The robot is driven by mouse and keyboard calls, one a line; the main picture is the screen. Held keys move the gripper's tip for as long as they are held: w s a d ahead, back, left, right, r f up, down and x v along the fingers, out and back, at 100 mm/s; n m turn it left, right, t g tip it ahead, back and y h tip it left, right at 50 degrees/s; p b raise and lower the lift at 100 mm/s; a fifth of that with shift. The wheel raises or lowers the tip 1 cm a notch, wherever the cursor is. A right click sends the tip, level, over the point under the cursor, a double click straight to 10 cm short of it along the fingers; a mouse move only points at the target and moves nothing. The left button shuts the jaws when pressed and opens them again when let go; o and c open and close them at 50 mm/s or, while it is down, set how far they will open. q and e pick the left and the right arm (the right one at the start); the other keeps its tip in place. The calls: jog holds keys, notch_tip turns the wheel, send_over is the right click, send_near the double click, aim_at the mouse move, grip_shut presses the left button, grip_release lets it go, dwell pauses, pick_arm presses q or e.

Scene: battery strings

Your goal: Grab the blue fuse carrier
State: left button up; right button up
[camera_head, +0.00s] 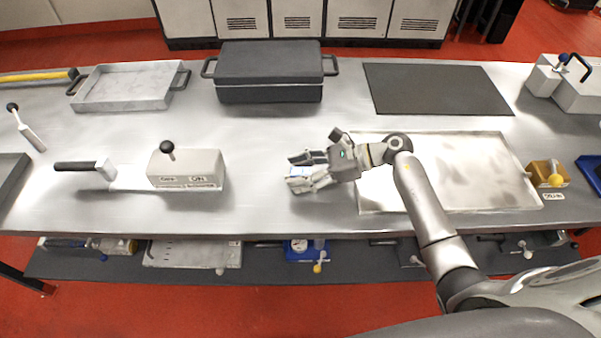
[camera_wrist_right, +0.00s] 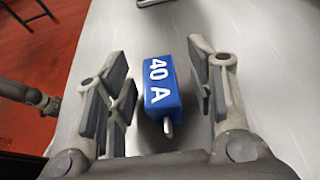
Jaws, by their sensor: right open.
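The blue fuse carrier (camera_wrist_right: 160,85) is a small blue block with white "40 A" lettering and a metal tab at its near end. It lies on the steel bench, between the open fingers of my right gripper (camera_wrist_right: 162,95) in the right wrist view, with gaps on both sides. My left gripper is not in view.
A grey tray (camera_head: 362,200) lies right of the gripper. A switch box with a black knob (camera_head: 188,172) stands to the left. A dark lidded case (camera_head: 270,92) and a black mat (camera_head: 436,88) lie behind. The lower shelf (camera_head: 200,268) holds several items.

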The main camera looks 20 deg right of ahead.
jog(key=shift+c, duration=0.3)
grip_shut()
